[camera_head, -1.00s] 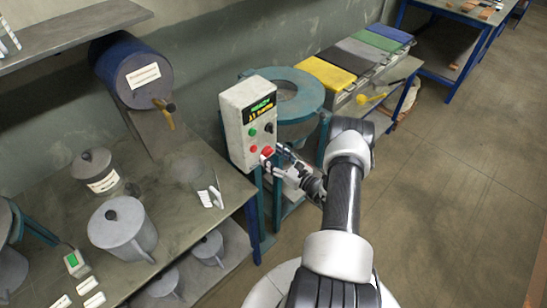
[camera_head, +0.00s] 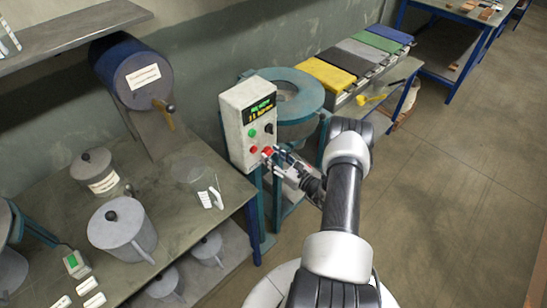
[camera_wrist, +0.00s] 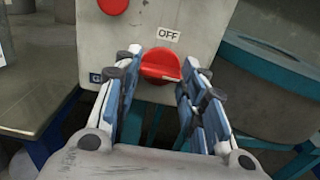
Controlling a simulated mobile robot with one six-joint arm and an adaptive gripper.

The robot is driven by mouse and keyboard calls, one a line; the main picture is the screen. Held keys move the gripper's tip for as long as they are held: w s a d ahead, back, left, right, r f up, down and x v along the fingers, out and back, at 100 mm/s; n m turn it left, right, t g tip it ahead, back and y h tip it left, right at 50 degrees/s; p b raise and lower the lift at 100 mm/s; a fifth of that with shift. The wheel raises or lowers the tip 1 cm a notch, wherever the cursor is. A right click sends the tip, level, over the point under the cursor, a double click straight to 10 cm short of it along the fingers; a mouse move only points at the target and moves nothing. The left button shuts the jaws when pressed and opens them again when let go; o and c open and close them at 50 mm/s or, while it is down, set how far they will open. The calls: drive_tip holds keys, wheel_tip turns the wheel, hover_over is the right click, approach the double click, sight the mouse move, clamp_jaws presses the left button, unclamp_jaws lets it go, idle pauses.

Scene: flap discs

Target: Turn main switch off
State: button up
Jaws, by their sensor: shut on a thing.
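The main switch is a red rotary knob (camera_wrist: 160,66) on the lower front of a pale control box (camera_head: 238,129). It also shows in the head view (camera_head: 267,151), partly hidden by my gripper. An "OFF" label (camera_wrist: 168,35) sits just above the knob in the wrist view. My gripper (camera_wrist: 160,72) is shut on the knob, one blue-padded finger on each side of it. In the head view my gripper (camera_head: 273,155) reaches the box from the lower right.
The box also carries a lit display (camera_head: 261,107), a green button (camera_head: 252,132), a red button (camera_head: 253,149) and a black knob (camera_head: 268,128). A teal round tank (camera_head: 306,88) stands close behind on the right. A bench with metal jugs (camera_head: 122,232) is at left.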

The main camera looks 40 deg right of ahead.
drive_tip(key=shift+n, duration=0.4)
drive_tip(key=n+b, duration=0.2)
drive_tip(key=shift+f+n, duration=0.15)
drive_tip(key=shift+n, duration=0.25)
drive_tip(key=n+b, duration=0.3)
drive_tip(key=n, duration=0.2)
drive_tip(key=n+b, duration=0.3)
drive_tip(key=n, duration=0.2)
drive_tip(key=shift+n+b, duration=1.4)
drive_tip(key=shift+n, duration=0.8)
drive_tip(key=o, duration=1.1)
drive_tip(key=shift+c, duration=0.2)
